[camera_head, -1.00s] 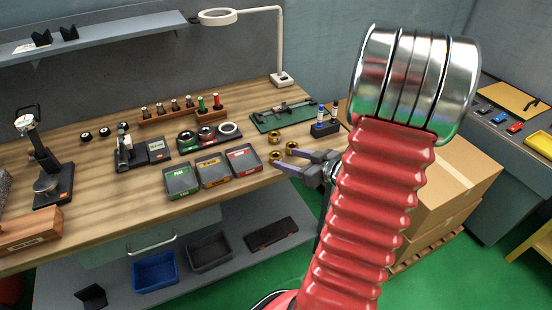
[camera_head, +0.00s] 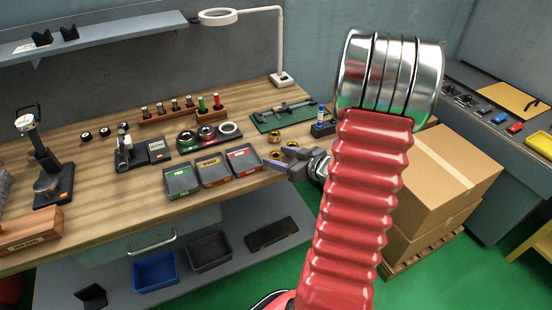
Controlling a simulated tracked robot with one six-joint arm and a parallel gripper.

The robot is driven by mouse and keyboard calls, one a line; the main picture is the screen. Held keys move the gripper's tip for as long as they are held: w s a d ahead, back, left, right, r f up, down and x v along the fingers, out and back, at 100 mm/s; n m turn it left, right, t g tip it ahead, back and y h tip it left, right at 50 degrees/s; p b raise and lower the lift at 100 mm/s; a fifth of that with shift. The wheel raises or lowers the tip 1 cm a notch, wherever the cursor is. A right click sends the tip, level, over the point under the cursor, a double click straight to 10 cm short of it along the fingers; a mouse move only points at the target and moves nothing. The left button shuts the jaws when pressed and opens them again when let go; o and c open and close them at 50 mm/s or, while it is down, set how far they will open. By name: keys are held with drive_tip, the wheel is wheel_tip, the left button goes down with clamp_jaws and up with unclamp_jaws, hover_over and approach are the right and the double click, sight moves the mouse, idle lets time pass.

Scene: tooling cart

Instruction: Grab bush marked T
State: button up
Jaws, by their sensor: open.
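Several small brass bushes lie on the wooden bench near its front right edge. The rear bush (camera_head: 275,137) is in clear view. Another bush (camera_head: 292,145) shows partly behind my gripper's upper finger. A third bush (camera_head: 275,155) lies at the fingertips, partly hidden by them. The markings are too small to read, so I cannot tell which is T. My gripper (camera_head: 276,158) is open, with its fingers pointing left at the nearest bush. I cannot tell whether they touch it or stand around it.
Three labelled trays, green (camera_head: 181,182), orange (camera_head: 213,171) and red (camera_head: 243,160), stand just left of the gripper. A green mat with a caliper (camera_head: 286,113) and a block with blue-topped gauges (camera_head: 322,126) lie behind. Cardboard boxes (camera_head: 440,175) stand at right.

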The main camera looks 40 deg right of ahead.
sight(280, 158)
drive_tip(key=shift+c, duration=0.6)
clamp_jaws()
idle(0.3)
drive_tip(key=shift+r, duration=0.1)
wheel_tip(280, 158, up, 10)
idle(0.7)
